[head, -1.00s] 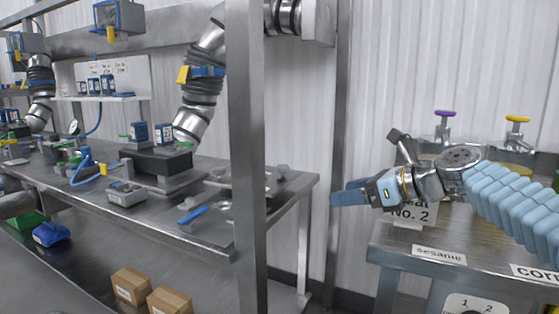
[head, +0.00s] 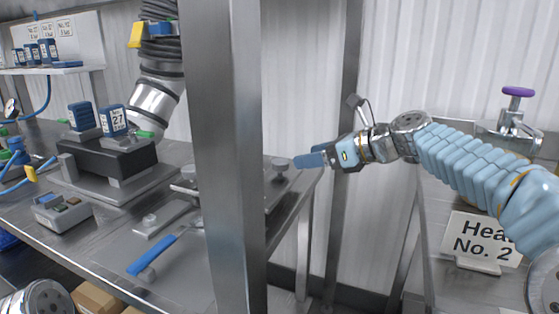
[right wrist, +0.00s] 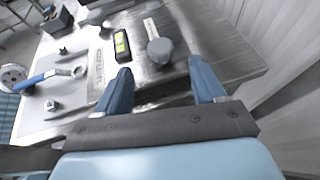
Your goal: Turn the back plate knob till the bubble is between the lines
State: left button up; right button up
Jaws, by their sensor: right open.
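A grey round knob (head: 282,165) stands at the far right end of the bench, on a metal plate partly hidden by the post. In the right wrist view a like knob (right wrist: 159,48) stands ahead of my right gripper (right wrist: 160,68), whose blue fingers are spread with nothing between them. In the head view this gripper (head: 297,162) is close to the knob at its right; I cannot tell whether they touch. A black level with a yellow-green vial (right wrist: 121,44) lies left of the knob. Its bubble is too small to read against the lines. My left gripper is not in view.
A wide metal post (head: 222,150) stands before the bench and hides part of the plate. A blue-handled wrench (head: 155,253) lies on the bench left of it. A black block (head: 110,160) bears blue boxes. A "Heat No. 2" sign (head: 482,240) stands on the right table.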

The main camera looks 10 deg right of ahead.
aim_at(281, 162)
jog(key=x, duration=0.9)
jog(key=shift+w+a+f, duration=0.2)
jog(key=shift+a, duration=0.05)
jog(key=c, duration=1)
jog(key=shift+o, duration=0.2)
jog(key=shift+m+t, duration=0.3)
jog(key=m+t+h, duration=0.1)
jog(key=m+h, duration=0.2)
jog(key=m+t+h, duration=0.1)
jog(key=h, duration=0.1)
jog(key=shift+s+a+t, duration=0.1)
jog(key=shift+a+t, duration=0.15)
jog(key=shift+t, duration=0.05)
jog(key=shift+d+m+t+h, duration=0.2)
jog(key=shift+m+t+h, duration=0.2)
jog(key=shift+m+h, duration=1.65)
jog(key=shift+h, duration=0.25)
